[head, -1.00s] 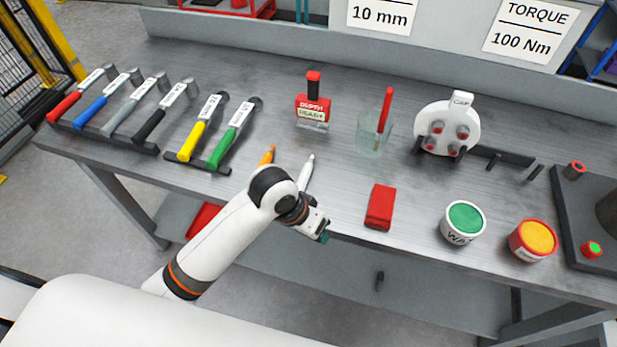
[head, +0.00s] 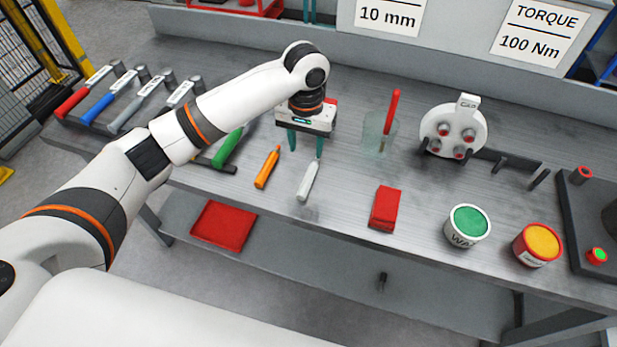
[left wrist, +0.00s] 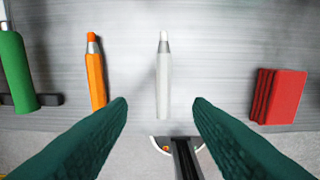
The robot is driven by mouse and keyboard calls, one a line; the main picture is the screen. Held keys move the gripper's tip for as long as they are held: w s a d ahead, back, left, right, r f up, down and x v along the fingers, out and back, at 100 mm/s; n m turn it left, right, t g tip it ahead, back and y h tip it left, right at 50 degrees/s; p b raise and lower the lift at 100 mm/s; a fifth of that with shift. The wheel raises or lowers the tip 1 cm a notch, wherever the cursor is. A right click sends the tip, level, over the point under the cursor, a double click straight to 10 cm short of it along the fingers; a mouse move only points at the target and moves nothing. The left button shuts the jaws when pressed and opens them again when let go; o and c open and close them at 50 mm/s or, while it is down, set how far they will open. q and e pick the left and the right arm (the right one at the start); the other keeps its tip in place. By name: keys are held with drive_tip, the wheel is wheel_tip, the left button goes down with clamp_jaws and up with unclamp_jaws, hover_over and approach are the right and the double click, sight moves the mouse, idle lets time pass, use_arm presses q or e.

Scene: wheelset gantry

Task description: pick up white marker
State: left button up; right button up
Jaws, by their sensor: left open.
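The white marker (head: 308,181) lies on the grey metal workbench near its front edge, between an orange marker and a red block. In the left wrist view the white marker (left wrist: 163,78) lies lengthwise, tip away, ahead of and between the two fingers. My left gripper (head: 305,148) is above the bench, just behind the white marker in the head view, with its two green fingers pointing down. It is open and empty; the fingers (left wrist: 160,105) stand wide apart in the left wrist view. My right gripper is in neither view.
An orange marker (head: 267,167) lies left of the white one, and a red block (head: 385,208) lies to its right. A glass beaker (head: 380,132) stands behind. Several hammers and two tubs, green-topped (head: 467,226) and yellow-topped (head: 538,244), are farther out. My arm crosses above the hammers.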

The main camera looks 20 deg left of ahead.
use_arm(q)
hover_over(308, 178)
drive_tip(key=f, duration=0.3)
drive_tip(key=f+p, duration=0.1)
drive_tip(key=f, duration=0.1)
drive_tip(key=shift+w+a+f, duration=0.1)
drive_tip(key=shift+w+a, duration=0.1)
drive_tip(key=shift+a, duration=0.1)
drive_tip(key=f, duration=0.1)
drive_tip(key=f+p, duration=0.1)
drive_tip(key=f, duration=0.2)
drive_tip(key=shift+s+d+f+p, duration=0.25)
drive_tip(key=shift+f+p, duration=0.1)
drive_tip(key=shift+f, duration=0.4)
drive_tip(key=shift+c, duration=0.4)
clamp_jaws()
wheel_tip(308, 178, up, 10)
drive_tip(key=b, duration=0.2)
